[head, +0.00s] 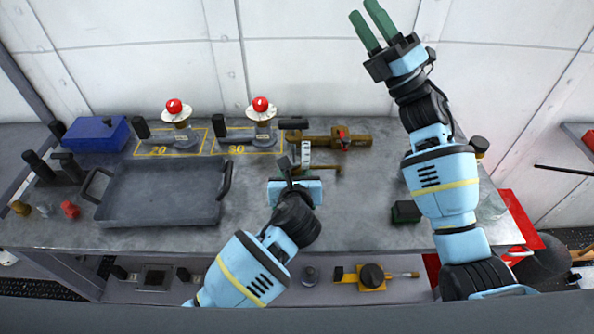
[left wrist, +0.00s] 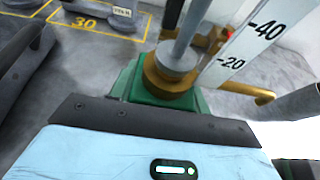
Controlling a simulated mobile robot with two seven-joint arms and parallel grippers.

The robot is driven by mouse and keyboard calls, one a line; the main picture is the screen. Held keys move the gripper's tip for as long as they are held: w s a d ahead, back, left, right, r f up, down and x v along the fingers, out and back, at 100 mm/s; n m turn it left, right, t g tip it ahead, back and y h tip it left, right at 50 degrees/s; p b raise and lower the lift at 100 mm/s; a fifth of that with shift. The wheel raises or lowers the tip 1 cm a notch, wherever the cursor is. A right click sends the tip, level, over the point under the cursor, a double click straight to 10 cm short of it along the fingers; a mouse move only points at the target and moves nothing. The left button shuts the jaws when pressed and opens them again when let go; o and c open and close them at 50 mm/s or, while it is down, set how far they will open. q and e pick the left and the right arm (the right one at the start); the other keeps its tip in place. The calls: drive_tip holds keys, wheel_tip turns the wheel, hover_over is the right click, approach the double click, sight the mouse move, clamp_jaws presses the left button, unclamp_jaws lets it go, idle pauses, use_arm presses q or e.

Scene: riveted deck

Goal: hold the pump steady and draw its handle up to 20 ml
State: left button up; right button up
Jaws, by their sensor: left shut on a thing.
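The pump stands at the back middle of the bench. Its white scale plate (head: 306,154) shows in the head view, and the dark handle (head: 293,123) is at its top. In the left wrist view, a brass collar (left wrist: 166,82) with a grey rod rising from it stands beside the scale plate (left wrist: 243,45), marked 20 and 40. I cannot read the handle's level on it. My left gripper (head: 294,168) is shut on the pump, its green fingers low around the body, partly hidden. My right gripper (head: 373,20) is raised high at the right, open and empty, far from the handle.
A brass valve (head: 335,140) with a red knob lies just right of the pump. Two red-topped vessels (head: 178,113) (head: 261,110) stand in yellow outlines marked 20 and 30. A grey tray (head: 160,217) and blue box (head: 94,137) are left. Bench right of the pump is mostly clear.

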drive_tip(key=s+a+n+g+h, duration=0.3)
drive_tip(key=s+a+n+g, duration=0.3)
drive_tip(key=a+n+g, duration=0.5)
drive_tip(key=s+a+n+g+h, duration=0.2)
drive_tip(key=s+a+n+g, duration=0.3)
drive_tip(key=a+n+g, duration=0.6)
drive_tip(key=m+t+h, duration=0.2)
drive_tip(key=t+h, duration=0.4)
drive_tip(key=h, duration=1)
hover_over(299, 121)
wheel_tip(299, 121, down, 5)
drive_tip(key=shift+f, duration=6.05)
